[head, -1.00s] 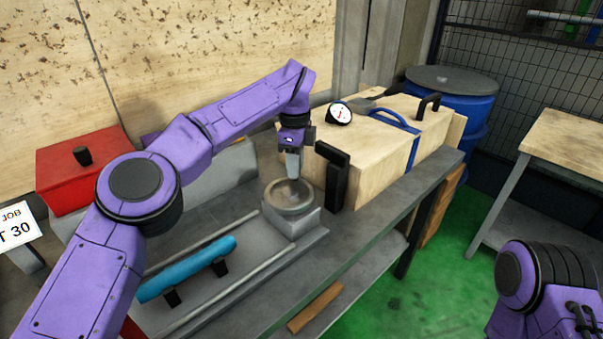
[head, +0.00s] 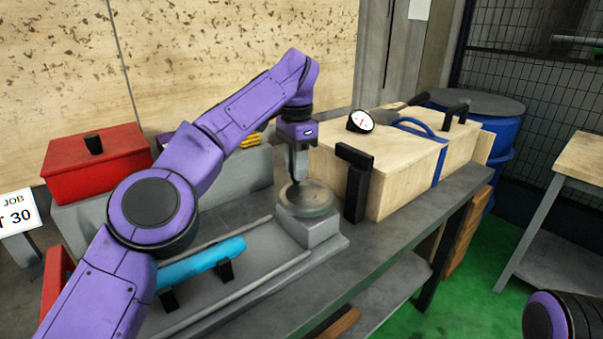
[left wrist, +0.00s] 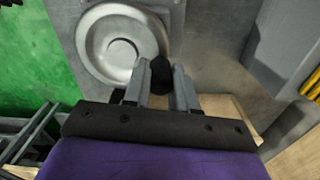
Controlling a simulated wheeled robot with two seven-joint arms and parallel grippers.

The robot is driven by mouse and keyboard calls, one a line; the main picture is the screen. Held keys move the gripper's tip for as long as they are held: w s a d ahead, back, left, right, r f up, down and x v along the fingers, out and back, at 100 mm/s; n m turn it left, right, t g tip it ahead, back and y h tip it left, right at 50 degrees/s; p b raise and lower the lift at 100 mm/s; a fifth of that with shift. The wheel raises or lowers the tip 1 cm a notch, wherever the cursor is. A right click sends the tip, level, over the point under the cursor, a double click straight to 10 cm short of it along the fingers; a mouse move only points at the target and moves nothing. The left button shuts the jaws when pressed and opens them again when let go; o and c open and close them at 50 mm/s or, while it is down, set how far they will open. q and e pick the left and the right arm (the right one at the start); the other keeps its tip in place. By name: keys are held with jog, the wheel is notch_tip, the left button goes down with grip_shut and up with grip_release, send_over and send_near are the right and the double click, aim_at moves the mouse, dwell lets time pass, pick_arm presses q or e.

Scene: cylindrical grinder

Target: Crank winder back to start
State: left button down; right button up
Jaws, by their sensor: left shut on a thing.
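The winder is a round grey wheel (head: 309,199) on top of a grey block at the right end of the grinder's bed. Its dished face shows in the left wrist view (left wrist: 97,42). A dark crank knob (left wrist: 160,73) stands at the wheel's rim, between the fingers of my left gripper (left wrist: 161,80). In the head view my left gripper (head: 298,180) points down at the wheel's far left part and is shut on the knob, which is mostly hidden there.
A blue cylinder (head: 203,262) rests on black supports left of the wheel. A black upright post (head: 355,185) and a wooden box (head: 400,170) stand close on the right. A red box (head: 95,165) sits at the back left.

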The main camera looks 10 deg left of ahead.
pick_arm(q)
jog(key=shift+s+a+f+n+b, duration=0.15)
jog(key=shift+n+b, duration=0.15)
jog(key=shift+n, duration=0.2)
jog(key=c, duration=0.9)
grip_release()
jog(key=shift+s, duration=0.1)
notch_tip(320, 180, up, 11)
jog(key=p, duration=0.9)
jog(key=shift+f, duration=0.1)
